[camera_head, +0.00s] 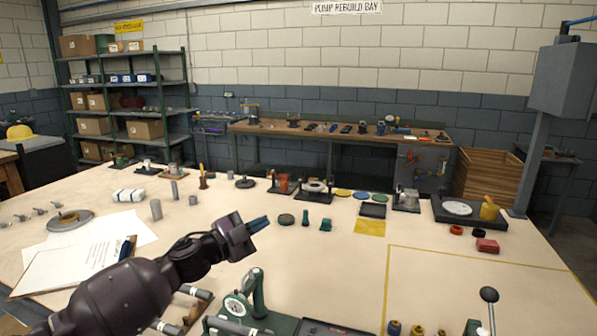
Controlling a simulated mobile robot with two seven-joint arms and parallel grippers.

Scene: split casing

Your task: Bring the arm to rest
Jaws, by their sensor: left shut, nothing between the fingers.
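My left arm comes in from the lower left over the light workbench (320,262). Its dark gripper (262,223) is shut and empty, with blue fingertips pointing right and slightly up. The gripper is above the bench, apart from the small green parts to its right. My right gripper does not show in this view.
A green press-like tool (254,292) stands below the gripper. Small green parts (305,219) lie to its right. Papers and a clipboard (75,268) lie at left. A lever with a dark knob (488,295) stands at lower right. The yellow-outlined area (470,285) is mostly clear.

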